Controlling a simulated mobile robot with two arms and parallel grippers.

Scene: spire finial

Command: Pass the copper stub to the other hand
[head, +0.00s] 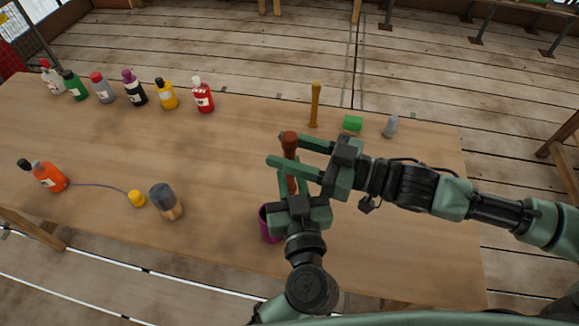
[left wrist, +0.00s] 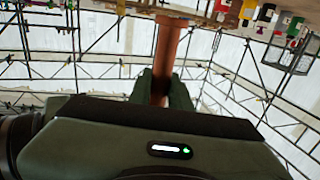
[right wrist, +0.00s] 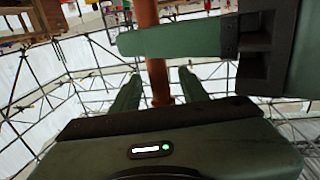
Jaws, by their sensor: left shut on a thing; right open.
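The copper stub (head: 289,141) is a reddish-brown rod with a wider head, held upright above the table. My left gripper (head: 292,180), coming up from the bottom of the head view, is shut on its lower part. The left wrist view shows the stub (left wrist: 166,55) between the left fingers. My right gripper (head: 286,150) comes in from the right, open, its fingers on either side of the stub below the head. In the right wrist view the stub (right wrist: 155,75) runs between the open right fingers, with a green finger across it. Contact with the right fingers cannot be told.
A purple cup (head: 267,226) stands partly hidden behind my left gripper. A yellow post (head: 315,106), a green block (head: 352,124) and a grey piece (head: 391,127) are at the back right. Several bottles line the back left. A grey-and-tan cylinder (head: 165,201) stands left of the cup.

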